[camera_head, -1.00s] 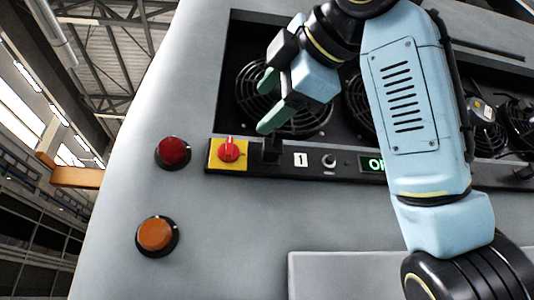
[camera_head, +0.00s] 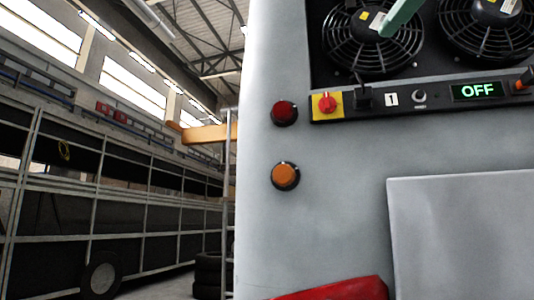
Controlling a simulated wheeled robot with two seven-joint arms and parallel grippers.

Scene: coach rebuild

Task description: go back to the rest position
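Only a teal fingertip of my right gripper (camera_head: 399,18) shows, at the top edge in front of the left fan (camera_head: 350,45). The rest of that gripper and its arm are out of the picture, so its opening is hidden. No held thing shows at the fingertip. My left gripper is not in view. Below the fan, the control strip (camera_head: 440,102) has a red rotary switch on a yellow plate (camera_head: 326,104), a black switch (camera_head: 363,98), a "1" label, a round knob (camera_head: 419,96) and a green display (camera_head: 477,91) reading OFF.
The grey coach rear carries a red lamp (camera_head: 284,112) and an orange lamp (camera_head: 285,176). A raised grey panel (camera_head: 462,235) and a red part (camera_head: 345,289) are lower down. On the left are a hall with a coach frame (camera_head: 110,215), stacked tyres (camera_head: 208,272) and open floor.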

